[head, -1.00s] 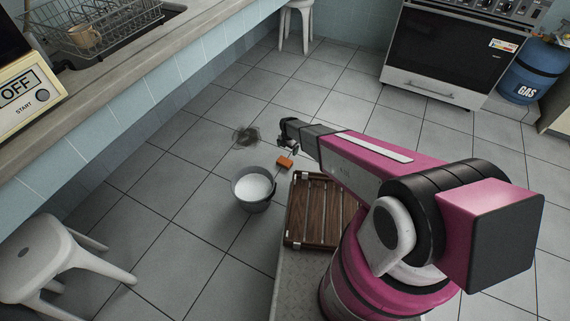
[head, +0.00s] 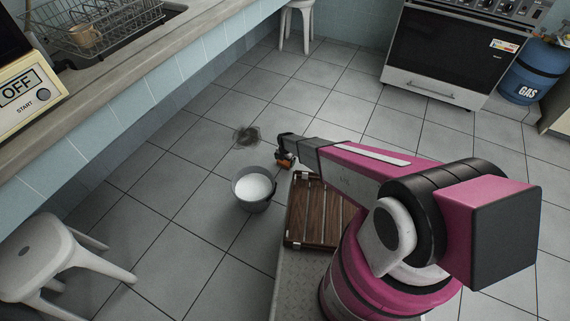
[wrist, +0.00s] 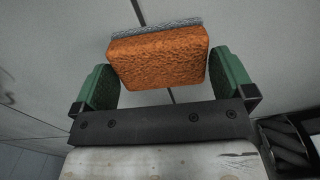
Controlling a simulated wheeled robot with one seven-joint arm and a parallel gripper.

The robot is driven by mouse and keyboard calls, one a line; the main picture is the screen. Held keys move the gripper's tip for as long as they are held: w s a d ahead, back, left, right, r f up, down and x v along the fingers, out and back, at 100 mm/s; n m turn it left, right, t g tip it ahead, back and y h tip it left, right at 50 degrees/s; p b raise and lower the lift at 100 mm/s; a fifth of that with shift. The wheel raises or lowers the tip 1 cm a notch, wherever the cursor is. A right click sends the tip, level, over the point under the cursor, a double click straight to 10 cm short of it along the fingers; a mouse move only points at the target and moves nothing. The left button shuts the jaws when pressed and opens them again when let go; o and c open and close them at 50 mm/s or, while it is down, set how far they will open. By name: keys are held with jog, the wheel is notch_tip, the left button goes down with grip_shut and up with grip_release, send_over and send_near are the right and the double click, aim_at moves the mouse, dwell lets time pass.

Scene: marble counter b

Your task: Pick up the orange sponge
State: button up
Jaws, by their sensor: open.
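The orange sponge (wrist: 160,58) with a grey scouring layer lies between the two green fingers of my gripper (wrist: 167,78) in the wrist view. Small gaps show on both sides, so the fingers are open around it and do not visibly press on it. In the head view my gripper (head: 285,163) is low over the floor, just right of the bucket, and the sponge is mostly hidden by it, with only a bit of orange showing.
A grey bucket (head: 254,207) of white liquid stands on the floor just left of my gripper. A dark stain (head: 246,135) marks the tiles behind it. A slatted wooden rack (head: 311,223) is to the right. A white stool (head: 48,262) stands at the front left.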

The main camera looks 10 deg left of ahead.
aim_at(285, 162)
jog(key=shift+f, duration=0.75)
jog(key=c, duration=0.6)
jog(key=shift+o, duration=0.2)
jog(key=shift+r, duration=0.1)
jog(key=shift+r, duration=0.7)
jog(key=r, duration=0.1)
jog(key=s+r, duration=0.1)
jog(key=r, duration=0.1)
jog(key=shift+d+r, duration=0.15)
jog(key=s+d+r, duration=0.1)
jog(key=s+r, duration=0.5)
jog(key=s, duration=0.4)
jog(key=shift+s+d, duration=0.2)
jog(key=shift+d, duration=0.15)
